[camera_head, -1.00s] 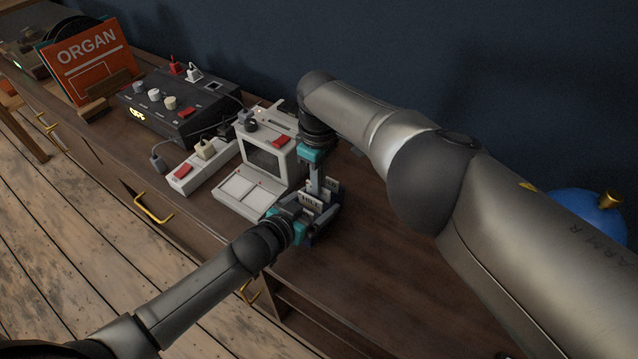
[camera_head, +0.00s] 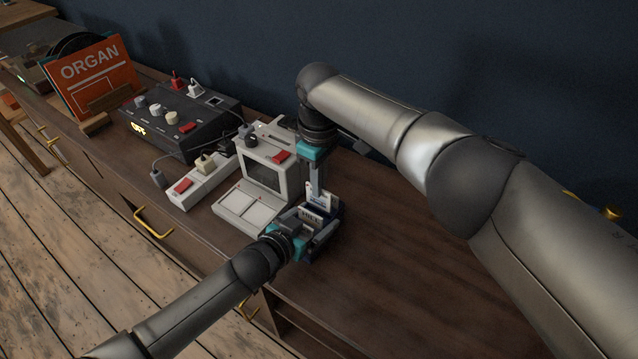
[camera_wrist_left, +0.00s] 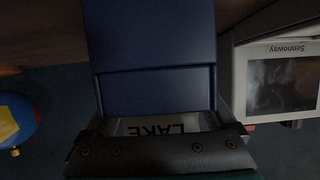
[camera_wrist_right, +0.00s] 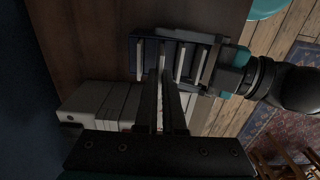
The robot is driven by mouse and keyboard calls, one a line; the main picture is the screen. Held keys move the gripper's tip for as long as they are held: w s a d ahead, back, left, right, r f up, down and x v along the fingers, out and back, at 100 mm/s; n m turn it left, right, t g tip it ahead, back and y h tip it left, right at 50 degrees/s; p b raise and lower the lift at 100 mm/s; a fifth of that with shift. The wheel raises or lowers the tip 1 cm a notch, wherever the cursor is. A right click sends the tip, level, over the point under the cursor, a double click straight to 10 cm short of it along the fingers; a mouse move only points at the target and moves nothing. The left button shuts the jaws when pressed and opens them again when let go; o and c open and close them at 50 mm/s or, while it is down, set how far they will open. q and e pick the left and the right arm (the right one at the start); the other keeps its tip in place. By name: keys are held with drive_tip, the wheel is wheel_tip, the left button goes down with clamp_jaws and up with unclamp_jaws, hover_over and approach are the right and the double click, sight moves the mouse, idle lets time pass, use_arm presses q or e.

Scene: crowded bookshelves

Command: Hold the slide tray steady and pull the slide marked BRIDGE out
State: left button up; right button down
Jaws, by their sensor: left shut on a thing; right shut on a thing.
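The dark blue slide tray (camera_wrist_left: 155,52) stands on the wooden top, holding several upright slides with white labels. My left gripper (camera_head: 306,234) is shut on the tray's near side. A slide label in the left wrist view reads LAKE (camera_wrist_left: 160,128), partly covered by the gripper. My right gripper (camera_head: 318,186) comes down from above and is shut on one slide (camera_head: 320,197). In the right wrist view its fingers (camera_wrist_right: 163,78) meet among the slides (camera_wrist_right: 181,62). I cannot read the held slide's label or tell how far it is lifted.
A pale slide viewer (camera_head: 262,180) stands close left of the tray. A power strip (camera_head: 203,178), a black control box (camera_head: 180,122) and an orange ORGAN sleeve (camera_head: 92,75) lie further left. The wooden top (camera_head: 400,260) is clear to the right.

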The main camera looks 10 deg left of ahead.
use_arm(q)
drive_tip(key=o, duration=1.2)
drive_tip(key=shift+s, duration=0.1)
